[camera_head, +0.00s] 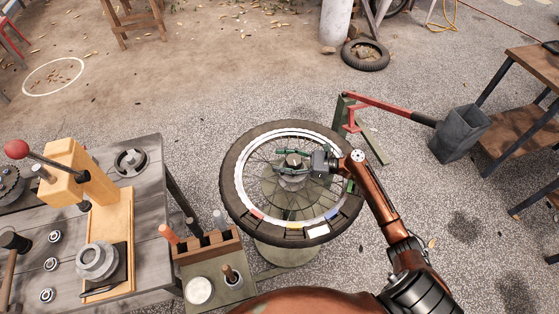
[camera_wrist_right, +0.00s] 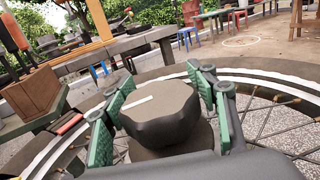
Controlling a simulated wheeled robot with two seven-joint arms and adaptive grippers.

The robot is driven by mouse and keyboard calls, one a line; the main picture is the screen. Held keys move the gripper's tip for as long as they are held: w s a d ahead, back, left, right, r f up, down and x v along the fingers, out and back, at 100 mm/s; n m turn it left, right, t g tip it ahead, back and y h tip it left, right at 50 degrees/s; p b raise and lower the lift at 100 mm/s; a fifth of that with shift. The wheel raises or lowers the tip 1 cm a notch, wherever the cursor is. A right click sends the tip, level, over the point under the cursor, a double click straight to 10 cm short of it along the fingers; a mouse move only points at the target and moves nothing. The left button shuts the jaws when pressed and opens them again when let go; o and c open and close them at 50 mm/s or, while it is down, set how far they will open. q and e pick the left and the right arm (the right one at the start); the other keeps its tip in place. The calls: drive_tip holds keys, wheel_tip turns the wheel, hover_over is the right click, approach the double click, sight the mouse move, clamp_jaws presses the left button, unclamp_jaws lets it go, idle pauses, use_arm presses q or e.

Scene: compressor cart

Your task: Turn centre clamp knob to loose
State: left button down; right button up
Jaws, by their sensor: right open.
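The centre clamp knob (camera_head: 293,160) is a dark, lobed knob at the hub of the spoked wheel (camera_head: 232,187). In the right wrist view the knob (camera_wrist_right: 160,112) fills the middle, with a white pointer line on its top towards the left. My right gripper (camera_head: 297,162) reaches in from the right over the spokes. Its green-padded fingers (camera_wrist_right: 163,103) are open on either side of the knob. I cannot tell whether the pads touch it. The knob's base is partly hidden by the gripper. My left gripper is not in view.
The wheel lies flat on a round stand (camera_head: 285,251), with coloured marks on its near rim. A tool rack (camera_head: 207,250) stands close at the left, beside a workbench (camera_head: 148,190). A red lever (camera_head: 385,103) with a dark handle stands behind right.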

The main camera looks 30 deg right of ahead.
drive_tip(key=v, duration=1.1)
drive_tip(key=shift+s+d, duration=0.1)
drive_tip(key=shift+s, duration=0.05)
